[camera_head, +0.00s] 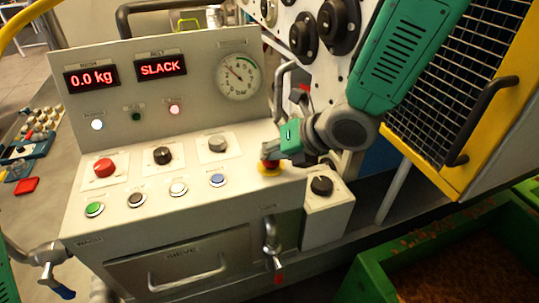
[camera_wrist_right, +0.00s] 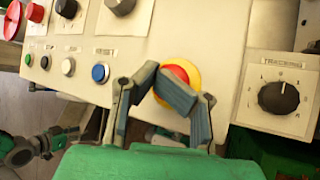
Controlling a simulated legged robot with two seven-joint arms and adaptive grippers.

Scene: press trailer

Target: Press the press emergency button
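The press emergency button is a red mushroom cap on a yellow ring (camera_head: 270,168), at the right end of the sloping control panel. It also shows in the right wrist view (camera_wrist_right: 186,73), its near side partly hidden by my fingers. My right gripper (camera_head: 279,157) is right at the button, its grey fingers in front of the cap. In the right wrist view the right gripper (camera_wrist_right: 177,93) overlaps the lower part of the button. I cannot tell whether it touches the cap or how far apart the fingertips are.
Another red button (camera_head: 104,167) sits at the panel's left. Black, grey, green, white and blue controls lie between. A boxed black knob (camera_head: 321,186) is close at the right. A valve handle (camera_head: 271,250) hangs below. A yellow-framed mesh door (camera_head: 456,85) stands right.

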